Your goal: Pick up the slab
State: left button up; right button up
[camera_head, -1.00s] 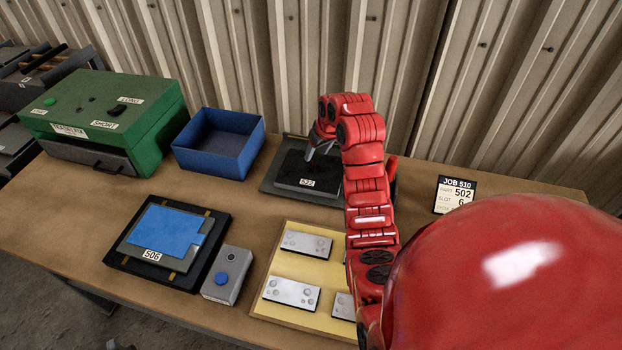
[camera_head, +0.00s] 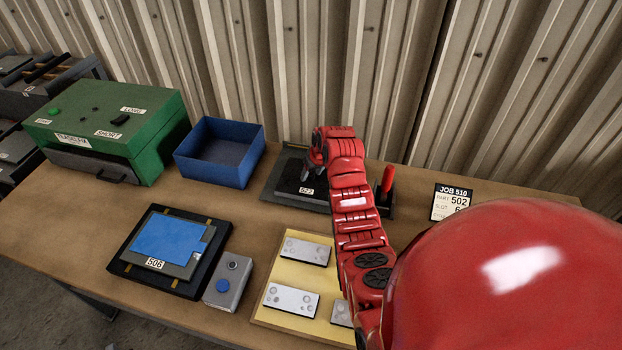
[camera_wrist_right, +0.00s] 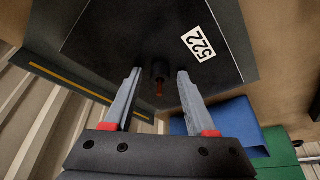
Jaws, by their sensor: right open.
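A black slab labelled 522 (camera_head: 291,187) lies on a dark grey base at the back middle of the bench. In the right wrist view the slab (camera_wrist_right: 112,38) fills the upper middle, and a small dark post (camera_wrist_right: 158,72) with an orange-red tip stands on it. My right gripper (camera_head: 312,172) is over the slab, partly hiding it in the head view. Its two fingers (camera_wrist_right: 159,74) are apart in the right wrist view, one on each side of the post, with nothing gripped. I cannot tell whether they touch the slab. My left gripper is out of view.
A blue open bin (camera_head: 219,168) and a green box (camera_head: 151,135) stand left of the slab. A red lever (camera_head: 387,180) stands just right of it. In front are a black 506 fixture (camera_head: 124,254), a grey button box (camera_head: 229,290) and a yellow board (camera_head: 270,318) with metal plates.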

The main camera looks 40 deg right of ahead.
grip_shut()
dwell(0.5)
jog(key=shift+r, duration=0.2)
notch_tip(320, 180, up, 9)
jog(key=b, duration=0.4)
notch_tip(320, 180, up, 8)
jog(key=p, duration=0.4)
send_over(312, 175)
jog(key=shift+s+a+f, duration=0.15)
jog(key=shift+s+a, duration=0.15)
jog(key=shift+s, duration=0.15)
